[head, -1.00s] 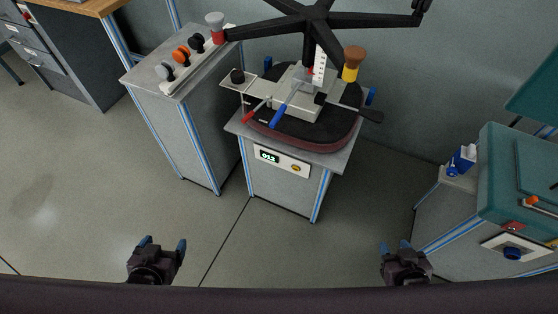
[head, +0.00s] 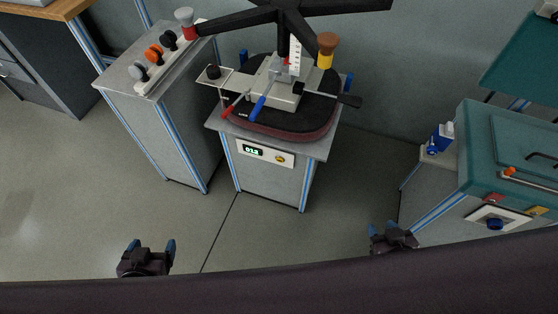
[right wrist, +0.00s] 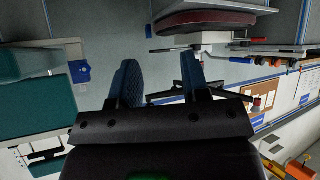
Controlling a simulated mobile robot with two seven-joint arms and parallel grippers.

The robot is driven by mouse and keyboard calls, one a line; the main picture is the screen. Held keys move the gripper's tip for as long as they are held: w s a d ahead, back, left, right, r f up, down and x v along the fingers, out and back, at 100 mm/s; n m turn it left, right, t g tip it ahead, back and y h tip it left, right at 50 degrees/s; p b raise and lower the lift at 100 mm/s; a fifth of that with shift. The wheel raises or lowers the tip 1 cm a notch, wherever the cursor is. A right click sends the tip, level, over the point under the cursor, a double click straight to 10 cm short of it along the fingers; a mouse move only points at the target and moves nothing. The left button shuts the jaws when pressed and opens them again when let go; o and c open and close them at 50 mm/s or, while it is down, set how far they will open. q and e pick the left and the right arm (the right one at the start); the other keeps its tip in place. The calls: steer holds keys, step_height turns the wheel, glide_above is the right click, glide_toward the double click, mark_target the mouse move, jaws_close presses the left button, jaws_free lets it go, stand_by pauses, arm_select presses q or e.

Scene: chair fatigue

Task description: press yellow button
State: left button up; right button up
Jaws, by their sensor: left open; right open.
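A small round yellow button (head: 280,158) sits on the pale panel (head: 264,152) on the front of the middle grey cabinet, right of a lit green display (head: 252,150). My left gripper (head: 152,246) is open and empty, low in the head view, left of the cabinet and well apart from it. My right gripper (head: 384,231) is open and empty, right of the cabinet and below the button in the picture. In the right wrist view its two blue-tipped fingers (right wrist: 160,80) are spread with nothing between them; the button cannot be made out there.
The cabinet top (head: 222,125) bears a chair seat (head: 285,125) in a fixture, with black chair legs above. A side cabinet (head: 125,76) with several knobs stands left. A teal machine (head: 490,150) stands right, near my right gripper. The floor in front is clear.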

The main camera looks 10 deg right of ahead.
steer(key=c, duration=0.7)
steer(key=shift+w+a+r, duration=0.1)
steer(key=shift+w+r, duration=0.15)
steer(key=shift+w, duration=0.2)
jaws_close()
steer(key=shift+s+f, duration=0.2)
steer(key=shift+s, duration=0.2)
